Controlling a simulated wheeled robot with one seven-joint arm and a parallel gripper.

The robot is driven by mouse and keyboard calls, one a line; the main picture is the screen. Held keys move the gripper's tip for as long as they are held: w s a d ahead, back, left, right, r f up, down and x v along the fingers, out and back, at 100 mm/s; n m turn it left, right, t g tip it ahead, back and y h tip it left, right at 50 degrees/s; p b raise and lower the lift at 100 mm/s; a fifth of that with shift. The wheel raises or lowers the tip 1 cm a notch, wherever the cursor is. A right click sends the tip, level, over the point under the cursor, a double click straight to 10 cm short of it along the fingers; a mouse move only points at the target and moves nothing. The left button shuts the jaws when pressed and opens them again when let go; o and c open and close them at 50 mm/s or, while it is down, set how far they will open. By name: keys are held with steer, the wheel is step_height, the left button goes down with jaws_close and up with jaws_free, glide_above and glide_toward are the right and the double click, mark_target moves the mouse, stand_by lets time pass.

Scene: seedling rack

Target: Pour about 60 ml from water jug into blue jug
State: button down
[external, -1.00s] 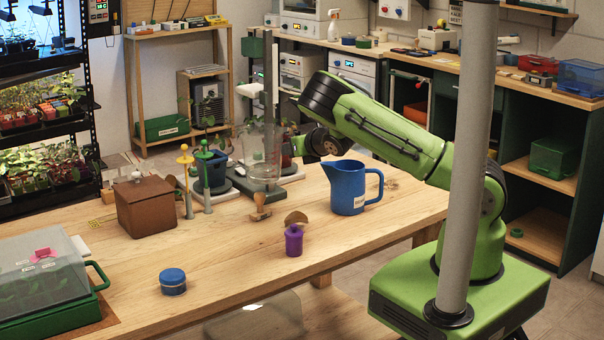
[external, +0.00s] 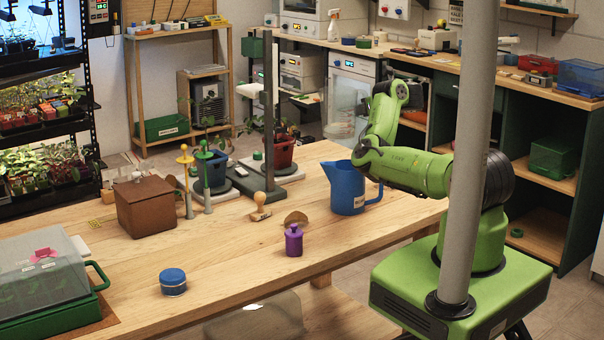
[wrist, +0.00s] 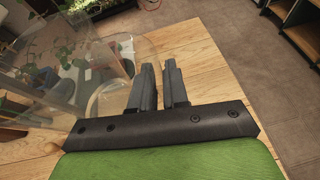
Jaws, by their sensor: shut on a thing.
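The clear water jug (external: 343,108) is off the table in the external view, behind and above the blue jug. It looks roughly upright, and its water level is hard to make out. In the wrist view the clear jug (wrist: 88,75) fills the left side, beside my gripper (wrist: 158,72). The two dark fingers are close together, shut on the jug; its handle is hard to see between them. In the external view my arm hides the fingertips. The blue jug (external: 346,188) stands upright on the wooden table, its spout to the left and handle to the right.
On the table (external: 235,270) stand a purple bottle (external: 294,240), a wooden stamp (external: 260,208), a brown box (external: 146,206) and a blue-lidded tin (external: 173,282). A grey stand (external: 268,130) and potted plants are behind.

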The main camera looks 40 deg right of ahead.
steer(key=s+d+f+n+y+p, duration=0.1)
steer(key=s+d+f+y+p, duration=0.15)
steer(key=d, duration=0.65)
steer(key=s+f, duration=0.1)
steer(key=f, duration=0.2)
steer(key=s+d+f+n+y+p, duration=0.1)
steer(key=f, duration=0.3)
steer(key=s+d+f+n, duration=0.1)
steer(key=f, duration=0.3)
steer(key=shift+d+f+y+p, duration=0.25)
steer(key=shift+p, duration=0.05)
steer(key=shift+s+f, duration=0.2)
steer(key=shift+f, duration=0.3)
steer(key=shift+a+r+p, duration=0.2)
steer(key=shift+r+p, duration=0.35)
steer(key=shift+p, duration=0.25)
steer(key=a+r+n+t+h+p, duration=0.1)
steer(key=a+r+n+h+p, duration=0.2)
steer(key=r+p, duration=0.3)
steer(key=a+r+n+h+p, duration=0.3)
steer(key=a+r+n+p, duration=0.2)
steer(key=r, duration=0.4)
steer(key=shift+s+a+r+n+t+p, duration=0.4)
steer(key=shift+s+a+p, duration=0.1)
steer(key=shift+p, duration=0.6)
